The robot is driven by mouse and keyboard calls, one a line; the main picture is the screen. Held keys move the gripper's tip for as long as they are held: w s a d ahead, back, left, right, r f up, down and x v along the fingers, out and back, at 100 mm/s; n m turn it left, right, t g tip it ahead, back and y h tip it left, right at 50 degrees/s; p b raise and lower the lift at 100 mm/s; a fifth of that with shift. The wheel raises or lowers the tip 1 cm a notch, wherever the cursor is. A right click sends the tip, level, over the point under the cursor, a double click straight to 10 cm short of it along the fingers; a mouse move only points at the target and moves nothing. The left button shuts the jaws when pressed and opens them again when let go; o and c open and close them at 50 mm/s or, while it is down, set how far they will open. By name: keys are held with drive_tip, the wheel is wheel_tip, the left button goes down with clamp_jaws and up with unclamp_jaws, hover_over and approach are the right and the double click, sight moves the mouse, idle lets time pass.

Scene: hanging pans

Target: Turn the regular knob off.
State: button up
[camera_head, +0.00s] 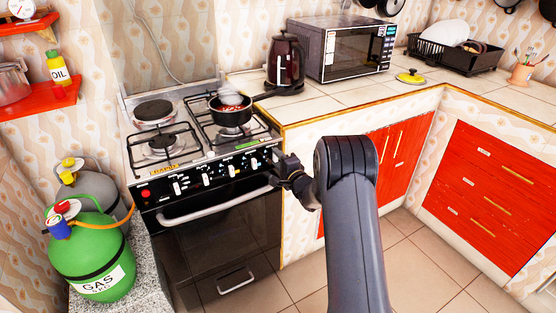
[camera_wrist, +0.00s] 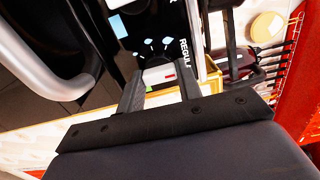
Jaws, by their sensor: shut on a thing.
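The stove's black front panel (camera_head: 218,174) carries a row of white knobs. My gripper (camera_head: 276,168) is at the right end of this panel, below the cooktop's front edge. In the wrist view the white regular knob (camera_wrist: 158,76) lies between the two dark fingers of my gripper (camera_wrist: 159,82), which are shut on it. The label "REGUL..." (camera_wrist: 184,52) shows beside the right finger, its end hidden. In the head view my gripper and arm hide this knob.
A dark pan (camera_head: 230,117) with reddish food stands on the right front burner. The oven handle (camera_head: 213,207) runs below the panel, and its curved end also shows at left in the wrist view (camera_wrist: 45,75). The worktop and red cabinets (camera_head: 398,150) are to the right.

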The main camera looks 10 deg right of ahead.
drive_tip(key=o, duration=1)
drive_tip(key=shift+c, duration=0.2)
drive_tip(key=v, duration=1)
drive_tip(key=shift+s+d, duration=0.15)
drive_tip(key=shift+s, duration=0.25)
drive_tip(key=x, duration=1.1)
drive_tip(key=shift+s, duration=0.1)
